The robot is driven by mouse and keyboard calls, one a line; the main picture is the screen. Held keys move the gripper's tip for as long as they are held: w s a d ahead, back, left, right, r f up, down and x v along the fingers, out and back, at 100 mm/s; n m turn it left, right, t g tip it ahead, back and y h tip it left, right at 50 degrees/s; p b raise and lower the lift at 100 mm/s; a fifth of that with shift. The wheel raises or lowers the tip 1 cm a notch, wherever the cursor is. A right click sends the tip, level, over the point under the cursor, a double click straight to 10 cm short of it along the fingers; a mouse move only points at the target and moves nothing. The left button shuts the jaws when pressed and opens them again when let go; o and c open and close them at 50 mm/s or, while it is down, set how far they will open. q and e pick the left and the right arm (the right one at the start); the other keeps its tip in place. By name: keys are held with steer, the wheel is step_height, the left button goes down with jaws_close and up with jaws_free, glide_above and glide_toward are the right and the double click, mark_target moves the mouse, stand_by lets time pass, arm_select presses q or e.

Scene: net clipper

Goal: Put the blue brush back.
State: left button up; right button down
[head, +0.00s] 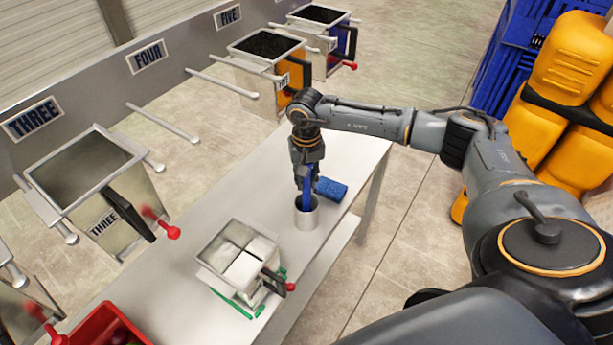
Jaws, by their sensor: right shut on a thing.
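The blue brush (309,188) is upright, its lower end inside or just at the mouth of a metal cup (306,217) on the white table. My right gripper (308,180) is above the cup, shut on the brush's upper part and hiding some of it. Whether the brush touches the cup's bottom cannot be seen. My left gripper is not in view.
A blue sponge-like block (330,189) lies right beside the cup. A metal box (238,262) with a red-knobbed handle stands in front on the table (185,283). A red crate (104,326) is at lower left. Metal bins (82,180) hang on a numbered rail behind.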

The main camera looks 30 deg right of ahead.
steer(key=shift+f, duration=0.1)
steer(key=c, duration=1.2)
jaws_free()
step_height(320, 180, up, 11)
steer(key=b, duration=0.4)
steer(key=shift+b, duration=0.3)
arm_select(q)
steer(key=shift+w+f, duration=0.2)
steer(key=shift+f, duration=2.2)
arm_select(e)
steer(key=shift+r, duration=0.7)
